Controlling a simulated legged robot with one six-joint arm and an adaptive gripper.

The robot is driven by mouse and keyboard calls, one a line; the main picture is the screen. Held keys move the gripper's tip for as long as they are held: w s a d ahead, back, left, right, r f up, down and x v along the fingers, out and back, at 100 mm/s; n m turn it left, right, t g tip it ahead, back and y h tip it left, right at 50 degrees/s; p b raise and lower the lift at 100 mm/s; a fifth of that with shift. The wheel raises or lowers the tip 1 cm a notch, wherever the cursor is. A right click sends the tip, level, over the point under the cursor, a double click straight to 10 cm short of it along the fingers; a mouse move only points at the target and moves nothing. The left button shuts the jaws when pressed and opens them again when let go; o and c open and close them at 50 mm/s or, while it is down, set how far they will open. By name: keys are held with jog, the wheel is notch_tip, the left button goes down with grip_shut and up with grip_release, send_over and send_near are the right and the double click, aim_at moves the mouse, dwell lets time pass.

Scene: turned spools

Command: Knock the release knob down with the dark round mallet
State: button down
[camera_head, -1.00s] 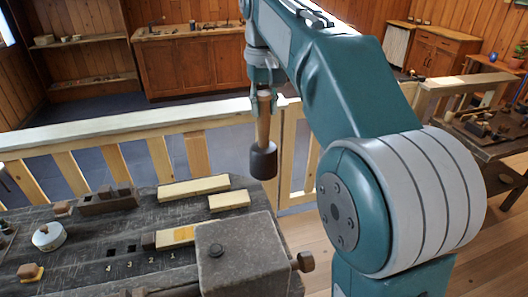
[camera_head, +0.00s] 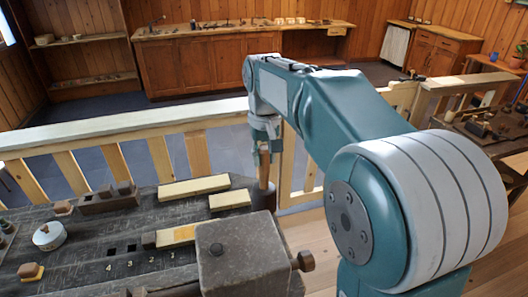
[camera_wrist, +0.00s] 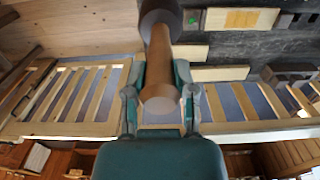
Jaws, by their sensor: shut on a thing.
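My gripper (camera_head: 264,146) is shut on the wooden handle (camera_head: 264,165) of the dark round mallet. The mallet hangs upright, its dark head (camera_head: 263,198) low at the bench's far right edge, behind the vise block; its lower part is partly hidden. In the wrist view the gripper fingers (camera_wrist: 159,100) flank the handle (camera_wrist: 158,60), and the dark head (camera_wrist: 158,14) is at the top. A brown knob (camera_head: 306,261) sticks out of the right side of the vise block. A small green part (camera_wrist: 193,19) lies beside the mallet head. I cannot tell which is the release knob.
The grey vise block (camera_head: 240,262) stands at the bench's front right. A plank with a yellow patch (camera_head: 178,235) and pale blocks (camera_head: 194,187) lie on the dark bench (camera_head: 90,250). A pale wooden railing (camera_head: 120,128) runs behind.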

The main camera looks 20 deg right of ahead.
aim_at(265, 189)
jog(key=shift+f, duration=2.4)
jog(key=shift+s+f, duration=0.2)
jog(key=shift+f, duration=1.55)
jog(key=shift+r, duration=1.65)
jog(key=shift+f, duration=0.1)
